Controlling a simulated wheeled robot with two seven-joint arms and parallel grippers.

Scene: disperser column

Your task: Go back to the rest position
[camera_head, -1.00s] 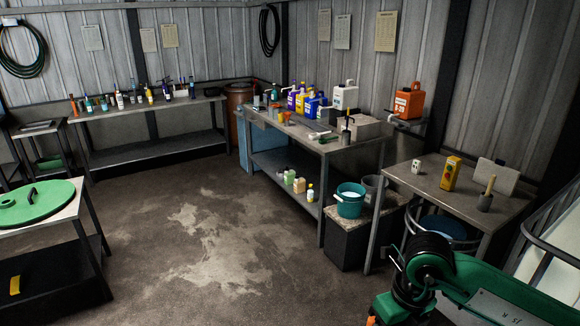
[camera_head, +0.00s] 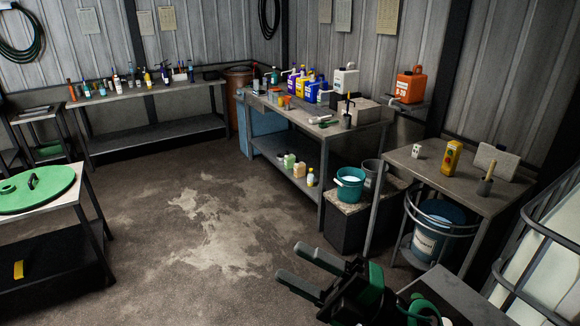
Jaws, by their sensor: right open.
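My right gripper (camera_head: 307,273) is in the lower right of the head view, over the floor in front of the benches. Its two grey fingers point to the left and stand apart, with nothing between them. My green and black right wrist shows behind the fingers at the bottom edge. My left gripper is out of the picture.
A steel bench (camera_head: 270,103) with bottles stands at centre. A teal bucket (camera_head: 350,190) sits on a block beside it. A small table (camera_head: 470,197) with a yellow device stands at right, near a railing (camera_head: 545,262). A green lid (camera_head: 55,190) lies on the left table. The middle floor is clear.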

